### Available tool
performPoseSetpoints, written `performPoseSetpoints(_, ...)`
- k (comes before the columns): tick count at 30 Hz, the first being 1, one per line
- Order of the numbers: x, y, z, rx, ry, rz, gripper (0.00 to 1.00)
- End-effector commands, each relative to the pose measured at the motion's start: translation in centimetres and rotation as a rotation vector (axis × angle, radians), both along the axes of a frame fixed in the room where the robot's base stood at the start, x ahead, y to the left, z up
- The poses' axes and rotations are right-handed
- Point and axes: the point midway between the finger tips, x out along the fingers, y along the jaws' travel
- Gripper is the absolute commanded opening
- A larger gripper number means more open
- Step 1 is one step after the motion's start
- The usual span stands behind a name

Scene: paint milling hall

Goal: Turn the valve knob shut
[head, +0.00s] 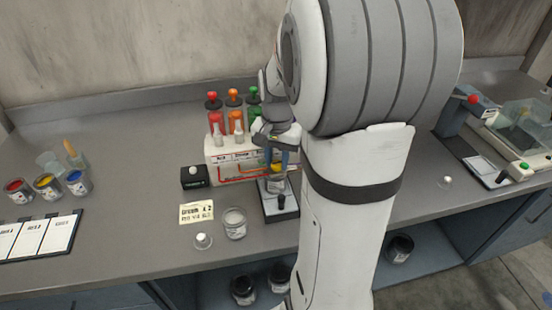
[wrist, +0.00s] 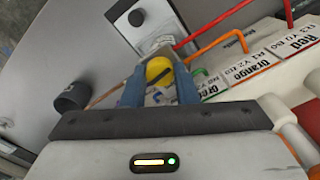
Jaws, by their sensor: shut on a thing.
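The yellow valve knob (wrist: 160,70) sits between the blue fingers of my gripper (wrist: 160,86) in the wrist view, with a dark bar across its face. My fingers are shut on it. In the head view my gripper (head: 278,156) is at the front of the white dispenser box (head: 222,170), and my arm hides the box's right part. Red, orange and green bottles (head: 234,112) stand on the box. Coloured pipes and labels reading Red, Orange and Green (wrist: 222,86) show beside the knob in the wrist view.
Paint cans (head: 47,186) stand far left. A covered machine (head: 520,127) stands far right.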

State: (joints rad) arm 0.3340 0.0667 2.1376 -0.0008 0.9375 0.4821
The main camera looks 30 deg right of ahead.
Motion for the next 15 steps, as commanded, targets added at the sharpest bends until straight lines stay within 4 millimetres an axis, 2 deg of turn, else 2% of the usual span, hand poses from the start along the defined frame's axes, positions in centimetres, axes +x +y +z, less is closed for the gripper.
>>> performPoseSetpoints(6,0.06,0.03,0.06,0.001,-0.002,-0.099,0.04)
performPoseSetpoints(15,0.07,0.04,0.07,0.002,-0.002,-0.151,0.04)
